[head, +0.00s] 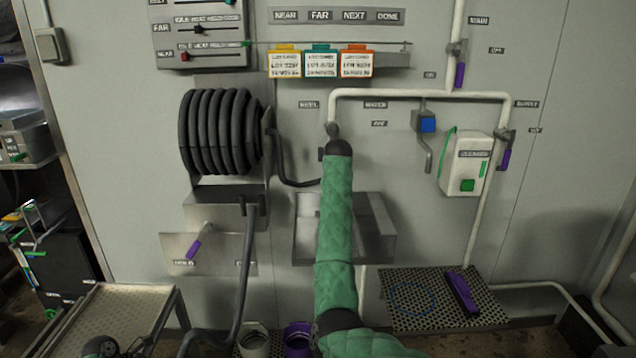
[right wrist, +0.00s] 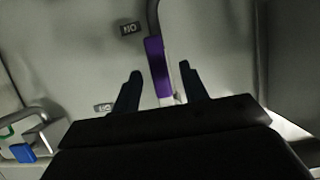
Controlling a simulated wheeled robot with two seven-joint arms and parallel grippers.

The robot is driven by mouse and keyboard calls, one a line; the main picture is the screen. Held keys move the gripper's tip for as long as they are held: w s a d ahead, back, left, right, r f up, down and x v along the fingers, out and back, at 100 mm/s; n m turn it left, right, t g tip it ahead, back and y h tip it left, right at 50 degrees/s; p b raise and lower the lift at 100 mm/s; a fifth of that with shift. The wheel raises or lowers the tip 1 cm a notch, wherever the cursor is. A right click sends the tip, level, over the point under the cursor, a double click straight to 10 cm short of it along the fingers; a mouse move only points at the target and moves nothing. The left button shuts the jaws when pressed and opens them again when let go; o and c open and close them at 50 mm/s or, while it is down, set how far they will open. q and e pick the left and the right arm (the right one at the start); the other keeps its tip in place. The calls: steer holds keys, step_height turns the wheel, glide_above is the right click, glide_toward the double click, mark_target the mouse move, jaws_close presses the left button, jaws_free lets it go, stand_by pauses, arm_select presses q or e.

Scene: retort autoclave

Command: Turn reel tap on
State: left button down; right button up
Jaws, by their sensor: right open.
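The reel tap's purple handle (right wrist: 156,66) shows in the right wrist view, hanging on a grey pipe. My right gripper (right wrist: 160,72) is open, with one dark finger on each side of the handle and a visible gap on both sides. I cannot tell how deep the handle sits between the fingers. An ON label (right wrist: 130,28) and an OFF label (right wrist: 103,107) are on the wall beside it. My left gripper is not in view.
The hose reel (head: 220,132) is left of my right arm, with its hose passing close by. A grey basin (head: 375,228) lies behind the arm. A blue-handled water valve (head: 427,122), white box (head: 465,163) and purple supply handle (head: 505,159) are on the right.

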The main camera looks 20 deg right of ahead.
arm_select(q)
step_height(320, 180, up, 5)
steer(key=p, duration=0.3)
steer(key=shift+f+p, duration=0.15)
steer(key=shift+p, duration=0.25)
arm_select(e)
steer(key=v, duration=0.9)
steer(key=shift+s+a+f, duration=0.1)
steer(key=shift+a+f, duration=0.05)
